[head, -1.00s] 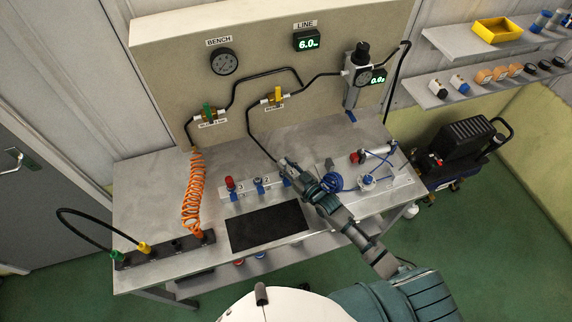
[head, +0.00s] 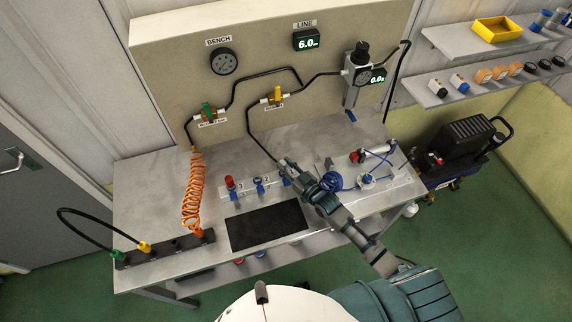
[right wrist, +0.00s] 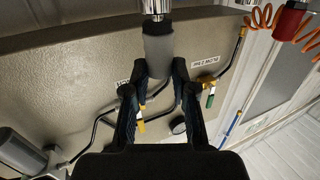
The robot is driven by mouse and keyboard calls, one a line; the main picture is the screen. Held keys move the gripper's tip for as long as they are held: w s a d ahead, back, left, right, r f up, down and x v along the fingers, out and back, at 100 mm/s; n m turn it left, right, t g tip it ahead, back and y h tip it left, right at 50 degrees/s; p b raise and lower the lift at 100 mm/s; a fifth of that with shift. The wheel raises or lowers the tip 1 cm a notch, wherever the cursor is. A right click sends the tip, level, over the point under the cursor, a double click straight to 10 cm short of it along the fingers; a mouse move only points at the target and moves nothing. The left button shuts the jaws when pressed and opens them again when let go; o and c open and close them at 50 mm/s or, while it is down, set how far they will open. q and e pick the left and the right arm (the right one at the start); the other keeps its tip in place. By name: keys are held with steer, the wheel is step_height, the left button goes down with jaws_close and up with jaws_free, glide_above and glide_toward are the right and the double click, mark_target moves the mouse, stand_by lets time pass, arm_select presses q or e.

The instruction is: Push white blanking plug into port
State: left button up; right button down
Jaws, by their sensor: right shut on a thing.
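My right gripper (head: 285,163) is over the bench at the right end of a row of numbered ports (head: 259,187). A shiny metal fitting (right wrist: 155,8) is in line with the cylinder's far end; I cannot tell how deep the two are joined. A red-topped fitting (head: 230,183) stands at the left end of the row. My left gripper is out of view.
A dark mat (head: 267,226) lies in front of the ports. The back panel (head: 180,85) carries a gauge, valves and a black line.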

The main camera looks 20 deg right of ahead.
steer(key=shift+d+r, duration=0.1)
steer(key=shift+r, duration=0.35)
steer(key=shift+r, duration=0.1)
steer(key=shift+p, duration=0.7)
stand_by(0.9)
steer(key=shift+f+b, duration=0.55)
steer(key=shift+f, duration=0.15)
steer(key=shift+f, duration=0.1)
steer(key=shift+s+f, duration=0.15)
steer(key=shift+f, duration=0.05)
steer(key=c, duration=0.9)
jaws_free()
steer(key=shift+s+a, duration=0.1)
steer(key=shift+a, duration=0.1)
steer(key=shift+o, duration=0.2)
